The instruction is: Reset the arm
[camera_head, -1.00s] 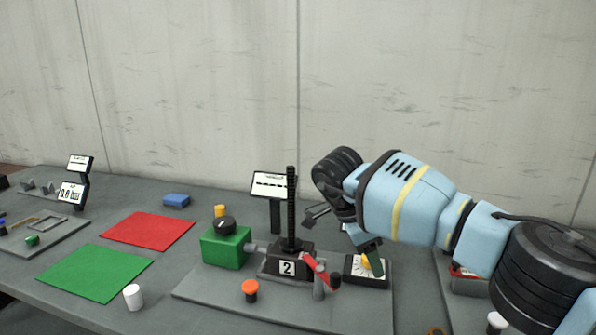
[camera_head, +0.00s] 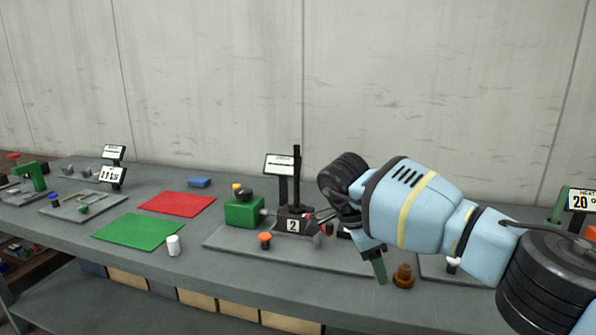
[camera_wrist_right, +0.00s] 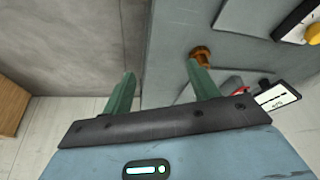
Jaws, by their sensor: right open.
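My right gripper (camera_head: 380,268) hangs at the front edge of the table, right of the screw jack. It is open and empty; its two green fingers stand apart in the right wrist view (camera_wrist_right: 161,72). The screw jack has a black base marked 2 (camera_head: 292,226), a tall threaded spindle (camera_head: 297,180), a green box (camera_head: 243,211) with a dark knob, and a partly hidden red lever. My right arm covers the area just right of the jack. My left gripper is not in view.
A brass-coloured knob-like piece (camera_head: 403,277) stands just right of the gripper and also shows in the right wrist view (camera_wrist_right: 200,53). Red (camera_head: 178,204) and green (camera_head: 138,231) mats lie left.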

